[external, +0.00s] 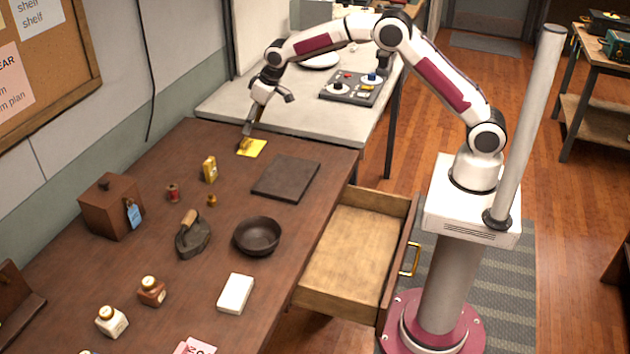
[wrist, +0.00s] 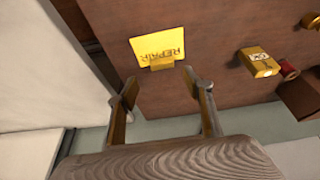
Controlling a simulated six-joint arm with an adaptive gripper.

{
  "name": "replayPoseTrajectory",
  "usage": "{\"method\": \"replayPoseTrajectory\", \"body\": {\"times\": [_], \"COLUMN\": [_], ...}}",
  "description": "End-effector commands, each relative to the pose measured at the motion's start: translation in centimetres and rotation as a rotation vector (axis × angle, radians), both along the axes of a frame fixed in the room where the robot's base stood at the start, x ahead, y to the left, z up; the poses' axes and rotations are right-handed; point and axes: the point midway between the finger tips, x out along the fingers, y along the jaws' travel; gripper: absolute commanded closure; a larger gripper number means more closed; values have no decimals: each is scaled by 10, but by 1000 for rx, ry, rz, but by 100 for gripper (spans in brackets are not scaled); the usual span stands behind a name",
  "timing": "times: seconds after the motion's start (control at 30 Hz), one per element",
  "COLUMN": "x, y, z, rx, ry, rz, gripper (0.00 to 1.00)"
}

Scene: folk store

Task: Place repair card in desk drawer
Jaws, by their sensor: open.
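The yellow repair card (external: 254,148) is at the far end of the brown desk, near its back edge. In the wrist view the card (wrist: 157,45) shows the word REPAIR upside down, with a small gold piece at its near edge. My gripper (external: 246,136) is low beside the card's left side in the external view. In the wrist view my gripper (wrist: 156,84) is open, its two fingers apart with the card just beyond their tips. The desk drawer (external: 350,246) is pulled out on the desk's right side and looks empty. Its brass handle (external: 412,259) faces right.
A dark flat board (external: 286,177) lies between the card and the drawer side. A yellow box (external: 209,168), red spool (external: 172,193), iron (external: 192,236), black bowl (external: 257,236) and wooden box (external: 111,207) stand on the desk. A white table (external: 290,110) adjoins behind.

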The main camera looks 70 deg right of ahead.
Motion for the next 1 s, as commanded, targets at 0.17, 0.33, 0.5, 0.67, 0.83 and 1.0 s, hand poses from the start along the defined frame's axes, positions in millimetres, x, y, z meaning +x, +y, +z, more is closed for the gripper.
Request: {"method": "replayPoseTrajectory", "body": {"times": [0.17, 0.33, 0.5, 0.67, 0.83, 1.0], "x": [-2, -11, -31, -58, -89, -123], "y": [0, -3, -7, -12, -18, -23], "z": [3, 18, 46, 76, 104, 129], "rx": [0, 0, 1, 1, 1, 2], "ry": [-1, -5, -11, -19, -25, -31], "rz": [0, -2, -5, -9, -13, -16], "gripper": [49, 49, 49, 49, 49, 49]}}
